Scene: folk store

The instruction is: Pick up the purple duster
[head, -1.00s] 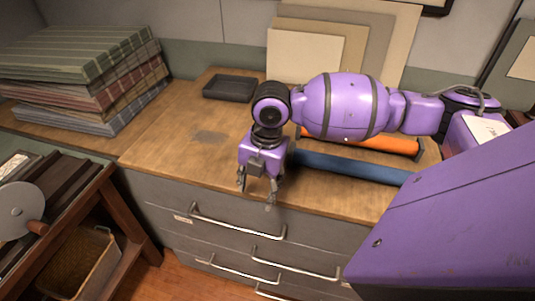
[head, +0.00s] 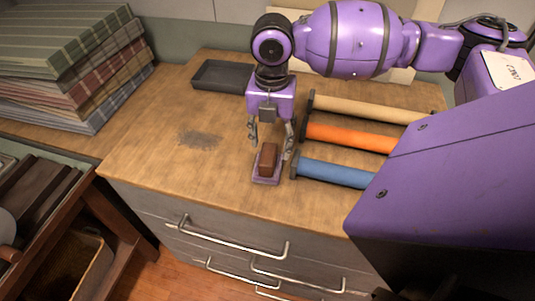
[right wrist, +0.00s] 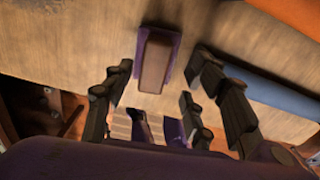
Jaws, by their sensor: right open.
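The purple duster (head: 266,180) has a purple base and a brown block-shaped top. It lies on the wooden counter near its front edge. In the right wrist view the duster (right wrist: 155,58) sits ahead of the fingers, near the middle between the two sides. My right gripper (head: 270,143) is open and empty, pointing down just above and behind the duster in the head view. Its fingers straddle the space over the duster and do not visibly grip it. My left gripper is not in view.
Tan, orange and blue rolls (head: 335,171) lie in a rack close to the right of the duster. A dark tray (head: 221,76) stands behind. Folded cloths (head: 70,65) are stacked at left. The counter left of the duster is clear, apart from a dark stain.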

